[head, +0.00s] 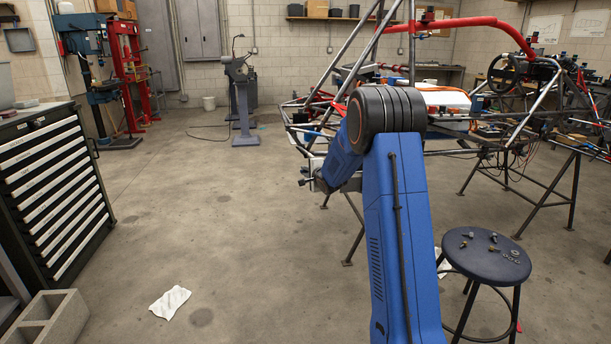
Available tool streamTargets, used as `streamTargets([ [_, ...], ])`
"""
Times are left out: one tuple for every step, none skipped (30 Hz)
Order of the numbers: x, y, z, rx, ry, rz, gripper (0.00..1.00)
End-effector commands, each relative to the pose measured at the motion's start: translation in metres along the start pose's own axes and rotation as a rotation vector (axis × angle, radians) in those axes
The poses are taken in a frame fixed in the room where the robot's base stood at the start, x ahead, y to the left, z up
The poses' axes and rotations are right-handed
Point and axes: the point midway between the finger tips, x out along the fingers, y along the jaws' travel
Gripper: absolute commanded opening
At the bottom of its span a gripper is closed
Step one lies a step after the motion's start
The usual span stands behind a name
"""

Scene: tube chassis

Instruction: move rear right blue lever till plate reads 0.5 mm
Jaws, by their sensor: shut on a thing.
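The tube chassis (378,40) has bare metal and red tubes and stands on dark legs behind my arm. My gripper (305,183) is small in the head view, at the chassis's lower left corner. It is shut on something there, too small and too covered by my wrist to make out. A small blue part (311,134) shows on the chassis just above my gripper. I cannot tell whether it is the rear right blue lever. No plate reading in mm can be read in this view.
A round stool (486,255) with loose bolts and nuts stands at the lower right. A tool cabinet (45,190) and a concrete block (45,318) are at the left. A white cloth (170,302) lies on the floor. The floor between is clear.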

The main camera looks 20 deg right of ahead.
Motion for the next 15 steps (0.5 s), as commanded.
streamTargets([
  [-0.0006,-0.0013,-0.0006,0.011,-0.003,0.001,0.0],
  [-0.0008,-0.002,-0.0006,0.016,-0.005,0.002,0.0],
  [-0.001,-0.0027,-0.0006,0.023,-0.008,0.004,0.0],
  [-0.0012,-0.0032,-0.0007,0.027,-0.009,0.004,0.0],
  [-0.0013,-0.0036,-0.0008,0.03,-0.01,0.005,0.0],
  [-0.0014,-0.004,-0.0009,0.036,-0.011,0.005,0.0],
  [-0.0015,-0.0043,-0.0009,0.038,-0.012,0.006,0.0],
  [-0.0015,-0.0045,-0.0009,0.039,-0.013,0.006,0.0],
  [-0.0016,-0.0046,-0.001,0.041,-0.013,0.006,0.0],
  [-0.0016,-0.0047,-0.001,0.042,-0.014,0.007,0.0],
  [-0.0016,-0.0048,-0.0009,0.042,-0.014,0.007,0.0],
  [-0.0016,-0.0048,-0.001,0.043,-0.014,0.007,0.0],
  [-0.0016,-0.0048,-0.001,0.043,-0.014,0.007,0.0],
  [-0.0016,-0.0048,-0.001,0.043,-0.014,0.007,0.0],
  [-0.0016,-0.0048,-0.001,0.043,-0.014,0.007,0.0],
])
